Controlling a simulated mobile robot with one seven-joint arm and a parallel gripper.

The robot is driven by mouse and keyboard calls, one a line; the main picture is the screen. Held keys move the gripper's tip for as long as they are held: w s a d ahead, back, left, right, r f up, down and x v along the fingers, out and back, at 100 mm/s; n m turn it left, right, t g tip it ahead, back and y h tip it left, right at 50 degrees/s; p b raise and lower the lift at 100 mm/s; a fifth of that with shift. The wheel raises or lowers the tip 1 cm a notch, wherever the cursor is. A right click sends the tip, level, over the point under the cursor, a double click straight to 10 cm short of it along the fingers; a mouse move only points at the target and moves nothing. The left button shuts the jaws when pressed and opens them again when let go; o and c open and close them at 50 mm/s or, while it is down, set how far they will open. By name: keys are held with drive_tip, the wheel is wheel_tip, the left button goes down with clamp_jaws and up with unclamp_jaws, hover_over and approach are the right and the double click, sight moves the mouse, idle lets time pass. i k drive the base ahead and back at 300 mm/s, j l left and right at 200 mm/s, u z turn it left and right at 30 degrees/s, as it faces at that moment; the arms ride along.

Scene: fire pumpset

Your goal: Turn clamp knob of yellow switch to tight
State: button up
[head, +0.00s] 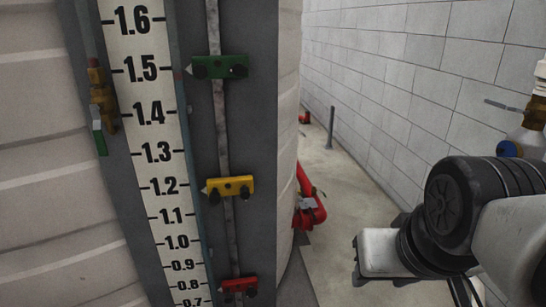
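The yellow switch (231,186) sits on a thin vertical rod beside the level scale, near the 1.2 mark. Its pointed left end faces the scale. Dark knobs show at its lower left (214,198) and lower right (245,194); I cannot tell from this view how tight they are. My gripper (358,261) is at the lower right, at the end of my black and white arm. It is well apart from the yellow switch, to its right and lower in the picture. Its fingers are too small and dark to tell if they are open.
A green switch (219,67) is above on the same rod, and a red switch (239,285) below. The numbered scale (153,130) stands left of them, with a brass valve (102,101) beyond. Red pipework (310,207) stands behind the tank edge. A block wall (410,80) bounds the right.

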sight(245, 192)
drive_tip(key=k+l+u, duration=0.1)
drive_tip(key=u, duration=0.25)
drive_tip(key=k+l+u, duration=0.1)
drive_tip(key=l+u, duration=0.25)
drive_tip(key=k+l+u, duration=0.1)
drive_tip(key=u, duration=0.25)
